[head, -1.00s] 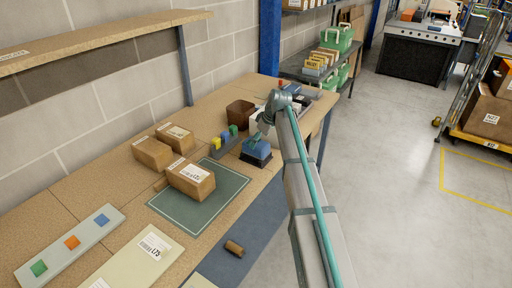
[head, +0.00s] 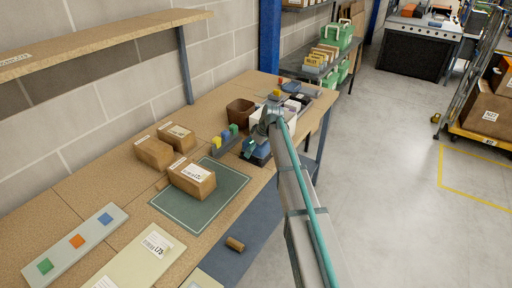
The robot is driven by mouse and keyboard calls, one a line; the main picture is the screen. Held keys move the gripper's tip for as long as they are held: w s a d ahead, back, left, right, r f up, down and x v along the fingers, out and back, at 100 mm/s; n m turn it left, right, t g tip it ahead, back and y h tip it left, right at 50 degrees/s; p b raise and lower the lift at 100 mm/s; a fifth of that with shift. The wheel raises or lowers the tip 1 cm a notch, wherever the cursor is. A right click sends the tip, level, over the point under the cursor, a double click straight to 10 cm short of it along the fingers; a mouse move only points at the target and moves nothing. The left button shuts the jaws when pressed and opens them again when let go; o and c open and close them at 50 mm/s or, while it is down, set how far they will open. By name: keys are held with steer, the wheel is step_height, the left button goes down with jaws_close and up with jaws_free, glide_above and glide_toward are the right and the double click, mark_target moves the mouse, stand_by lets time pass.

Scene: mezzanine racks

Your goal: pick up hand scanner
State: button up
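A blue item in a dark cradle-like base (head: 261,154) stands near the right edge of the workbench. It may be the hand scanner, but its shape is too small and too covered to be sure. My gripper (head: 249,150) is at the left side of this blue item, low over the bench. My wrist and arm cover part of the item and the area behind it. The fingers are too small to show whether they are open or shut, and I cannot tell whether they touch the item.
Coloured blocks in a grey holder (head: 224,141) stand just left of my gripper, with a brown bin (head: 240,112) behind. A white box (head: 262,118) is partly behind my wrist. Cardboard boxes (head: 191,178) stand at left. The green mat (head: 200,213) has bare room.

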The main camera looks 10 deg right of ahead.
steer(key=shift+f, duration=0.25)
steer(key=shift+s, duration=0.15)
steer(key=c, duration=1.2)
